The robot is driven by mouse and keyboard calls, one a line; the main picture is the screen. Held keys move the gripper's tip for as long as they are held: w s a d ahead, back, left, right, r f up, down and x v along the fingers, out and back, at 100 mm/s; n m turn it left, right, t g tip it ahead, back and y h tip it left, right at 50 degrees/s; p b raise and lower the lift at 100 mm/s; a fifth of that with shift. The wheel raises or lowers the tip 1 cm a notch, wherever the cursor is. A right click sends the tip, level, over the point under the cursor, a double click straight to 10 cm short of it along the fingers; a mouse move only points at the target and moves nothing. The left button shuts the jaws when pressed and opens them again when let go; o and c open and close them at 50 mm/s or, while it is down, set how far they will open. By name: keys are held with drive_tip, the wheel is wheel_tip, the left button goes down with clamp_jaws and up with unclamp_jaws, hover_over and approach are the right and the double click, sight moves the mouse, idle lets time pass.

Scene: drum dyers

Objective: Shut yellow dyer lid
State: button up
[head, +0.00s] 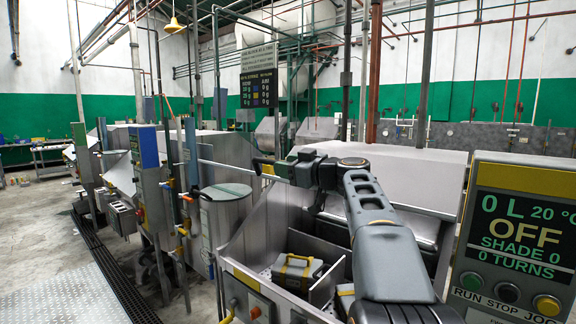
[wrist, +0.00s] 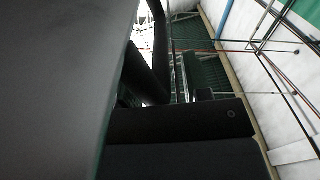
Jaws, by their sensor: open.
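The dyer with the yellow control panel (head: 522,215) stands at the right in the head view, its screen reading OFF and 0 turns. Its grey metal tub (head: 262,222) is open at the front. A broad, pale grey sloping cover (head: 410,178) lies behind my arm; I cannot tell whether it is the lid. My arm reaches over the tub from the lower right and bends left. My gripper (head: 262,167) is open at its end, above the tub's far left side, with nothing visible in it. Contact with the machine cannot be told. The wrist view shows mostly dark, close surfaces.
A box with a yellow handle (head: 296,272) sits inside the tub. A round-topped steel vessel (head: 222,192) and a machine with a blue panel (head: 148,150) stand to the left. A vertical pipe (head: 427,70) rises behind.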

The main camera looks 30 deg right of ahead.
clamp_jaws()
idle(0.3)
